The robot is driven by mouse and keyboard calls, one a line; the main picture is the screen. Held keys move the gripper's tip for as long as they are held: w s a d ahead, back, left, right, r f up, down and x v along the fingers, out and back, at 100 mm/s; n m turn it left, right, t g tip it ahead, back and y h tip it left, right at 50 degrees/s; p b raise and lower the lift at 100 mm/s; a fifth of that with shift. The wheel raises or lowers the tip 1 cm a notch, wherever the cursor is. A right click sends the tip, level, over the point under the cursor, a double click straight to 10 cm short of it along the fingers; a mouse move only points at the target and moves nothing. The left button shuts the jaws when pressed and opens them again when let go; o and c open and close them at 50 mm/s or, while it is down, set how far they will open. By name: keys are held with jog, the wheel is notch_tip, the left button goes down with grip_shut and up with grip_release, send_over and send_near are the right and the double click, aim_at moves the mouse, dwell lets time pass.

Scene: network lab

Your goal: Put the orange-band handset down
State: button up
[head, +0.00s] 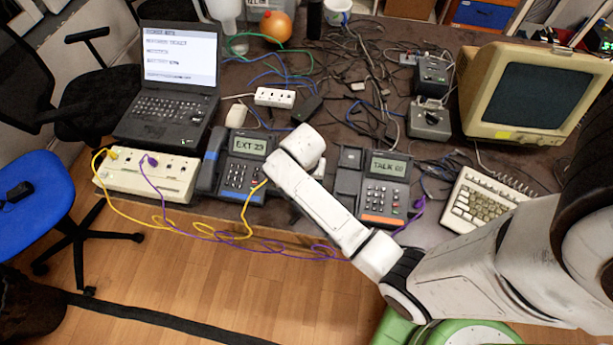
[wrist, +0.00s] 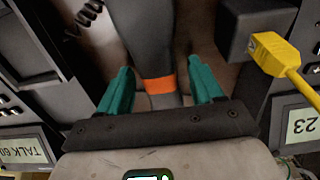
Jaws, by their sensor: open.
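The orange-band handset, dark grey with an orange band (wrist: 161,84), runs between the open teal fingers of my gripper (wrist: 162,82) in the wrist view. Narrow gaps show between its sides and the fingers. It lies between the two desk phones; whether its whole length rests on the desk cannot be told. In the head view my arm's end hides most of the handset and the fingers. The TALK 60 phone (head: 384,190), with an orange strip, has an empty-looking cradle. The EXT 23 phone (head: 246,165) stands left with its own dark handset (head: 210,160).
A yellow plug (wrist: 272,52) sits close to the right of my fingers. Yellow and purple cables hang along the desk's front edge. A laptop (head: 170,90), a beige box (head: 150,174), a keyboard (head: 487,203) and a monitor (head: 540,95) stand around. Loose cables cover the desk's back.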

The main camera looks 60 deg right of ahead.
jog(key=shift+r, duration=0.1)
notch_tip(320, 180, up, 11)
jog(key=a, duration=0.2)
jog(key=s+a+f+n+y, duration=0.1)
jog(key=s+a+f+n, duration=0.1)
jog(key=s+a+n, duration=0.7)
jog(key=s+n, duration=0.4)
jog(key=shift+s+a+y, duration=0.2)
jog(key=shift+s+y, duration=0.1)
jog(key=shift+s, duration=0.1)
dwell(0.4)
